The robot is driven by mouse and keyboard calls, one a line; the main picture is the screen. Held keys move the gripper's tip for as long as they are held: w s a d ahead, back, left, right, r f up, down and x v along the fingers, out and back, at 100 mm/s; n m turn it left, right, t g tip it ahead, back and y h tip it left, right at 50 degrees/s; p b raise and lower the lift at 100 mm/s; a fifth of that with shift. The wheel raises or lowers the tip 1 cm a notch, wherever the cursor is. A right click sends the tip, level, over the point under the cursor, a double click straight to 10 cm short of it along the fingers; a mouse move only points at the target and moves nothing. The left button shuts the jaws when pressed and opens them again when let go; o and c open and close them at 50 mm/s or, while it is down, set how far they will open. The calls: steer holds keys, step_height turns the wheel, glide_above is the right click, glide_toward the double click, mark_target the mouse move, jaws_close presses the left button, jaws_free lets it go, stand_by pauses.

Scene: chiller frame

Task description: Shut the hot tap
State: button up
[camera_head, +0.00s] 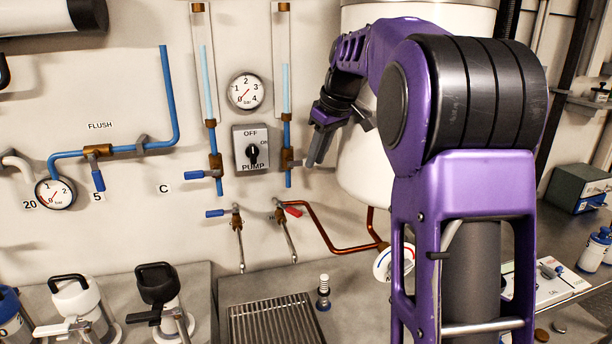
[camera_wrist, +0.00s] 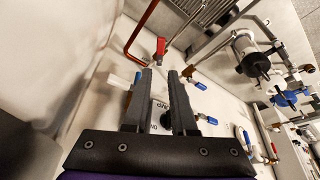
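The hot tap has a red lever handle (camera_head: 292,211) on a brass body on the wall panel, with a spout hanging below it and a copper pipe to its right. The red handle also shows in the wrist view (camera_wrist: 161,46), beyond my fingertips. The cold tap with a blue handle (camera_head: 215,213) is to its left. My gripper (camera_head: 316,158) is in front of the panel, above and slightly right of the red handle, apart from it. In the wrist view my two fingers (camera_wrist: 159,73) are spread with nothing held between them.
The pump switch box (camera_head: 250,148) and a brass valve on the right flow tube (camera_head: 287,158) are left of my gripper. A white tank (camera_head: 362,165) stands behind my arm. A drain grate (camera_head: 275,322) lies below the taps.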

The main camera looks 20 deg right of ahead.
steer(key=a+f+h, duration=0.1)
steer(key=s+a+f+h, duration=0.1)
steer(key=a+f, duration=0.1)
steer(key=a+f+h+b, duration=0.1)
steer(key=a+f, duration=0.1)
steer(key=shift+s+m+t, duration=0.25)
steer(key=shift+m+t, duration=0.05)
steer(key=shift+m, duration=0.1)
jaws_close()
steer(key=t+h, duration=0.2)
steer(key=t, duration=0.1)
glide_toward(288, 212)
steer(key=f, duration=0.1)
steer(key=w+f, duration=0.1)
steer(key=f, duration=0.3)
steer(key=shift+w+d+f+b, duration=0.25)
steer(key=shift+w+b, duration=0.1)
steer(key=shift+b, duration=0.05)
steer(key=shift+w+d, duration=0.35)
steer(key=shift+d, duration=0.2)
